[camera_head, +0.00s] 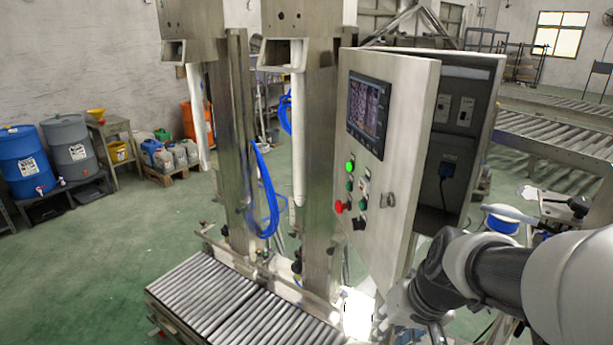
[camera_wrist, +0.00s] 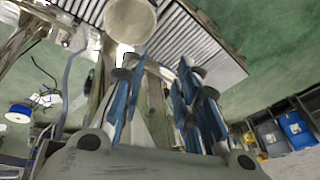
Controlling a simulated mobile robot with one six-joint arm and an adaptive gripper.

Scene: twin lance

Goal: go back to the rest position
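My arm comes in from the right of the head view, in front of the control cabinet (camera_head: 378,150). My gripper (camera_wrist: 158,72) shows in the wrist view with its two blue-sided fingers apart. I see nothing held between them. In the head view the gripper end is low, near the cabinet's lower edge, and is partly cut off by the frame. The cabinet has a screen (camera_head: 368,113), a lit green lamp (camera_head: 350,165) and a red button (camera_head: 339,206). Its door stands open.
Two steel columns (camera_head: 243,130) with white tubes and blue hoses stand over a roller conveyor (camera_head: 205,290). A pale round tube end (camera_wrist: 130,20) is near the fingertips in the wrist view. Green floor (camera_head: 100,250) is clear at left.

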